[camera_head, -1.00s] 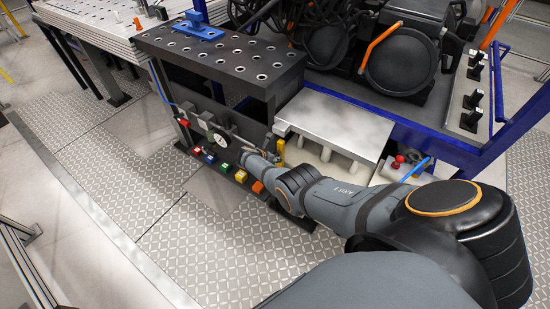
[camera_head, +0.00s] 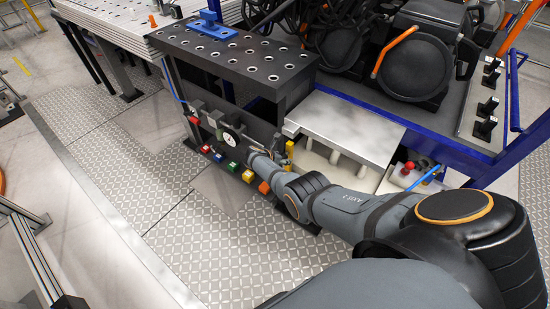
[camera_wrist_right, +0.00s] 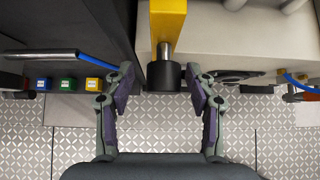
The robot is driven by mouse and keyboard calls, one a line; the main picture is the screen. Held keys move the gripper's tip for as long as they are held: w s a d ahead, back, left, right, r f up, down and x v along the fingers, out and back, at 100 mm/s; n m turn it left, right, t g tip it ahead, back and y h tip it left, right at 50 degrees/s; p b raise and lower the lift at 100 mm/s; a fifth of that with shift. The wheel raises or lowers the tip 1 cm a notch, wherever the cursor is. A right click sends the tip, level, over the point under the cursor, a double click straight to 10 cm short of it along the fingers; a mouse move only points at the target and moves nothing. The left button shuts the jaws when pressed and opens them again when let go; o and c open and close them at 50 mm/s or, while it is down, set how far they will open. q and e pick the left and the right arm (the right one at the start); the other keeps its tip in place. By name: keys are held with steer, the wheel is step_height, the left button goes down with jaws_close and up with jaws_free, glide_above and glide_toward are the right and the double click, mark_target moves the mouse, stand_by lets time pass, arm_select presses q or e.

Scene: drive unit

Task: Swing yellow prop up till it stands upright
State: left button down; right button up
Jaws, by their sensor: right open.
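The yellow prop (camera_head: 289,149) is a small yellow bar beside the dark bench, left of the metal plate, in the head view. In the right wrist view a yellow block (camera_wrist_right: 168,20) at the top centre has a metal rod and a black cylindrical end (camera_wrist_right: 163,77) below it. My right gripper (camera_wrist_right: 160,72) is open, with one finger on each side of that black end and gaps on both sides. In the head view its fingers are hard to make out beside the bench. My left gripper is not in view.
Coloured button blocks (camera_head: 233,167) line the bench's lower front; several also show in the wrist view (camera_wrist_right: 68,84). A round gauge (camera_head: 230,137) sits above them. The metal plate (camera_head: 345,127) and red knob (camera_head: 409,167) lie to the right. The patterned floor (camera_head: 140,190) at left is clear.

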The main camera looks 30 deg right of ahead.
steer(key=v, duration=1.1)
steer(key=shift+a+r, duration=0.2)
steer(key=shift+s, duration=0.1)
steer(key=s+a+f+m+g+y, duration=0.1)
steer(key=s+f+m+y, duration=0.25)
steer(key=s+f, duration=0.8)
steer(key=s+a+f+m+y, duration=0.2)
steer(key=s+f+m, duration=0.45)
steer(key=f, duration=0.85)
steer(key=s+f+m, duration=0.3)
steer(key=s+m, duration=0.1)
steer(key=s, duration=0.5)
steer(key=s+d+f+m+y, duration=0.1)
steer(key=s+f+m, duration=0.2)
steer(key=s, duration=0.7)
steer(key=s+d+f+m+g+y, duration=0.1)
steer(key=s+f+m, duration=0.3)
steer(key=s, duration=0.6)
steer(key=shift+s+d+m, duration=0.25)
steer(key=shift+m, duration=0.45)
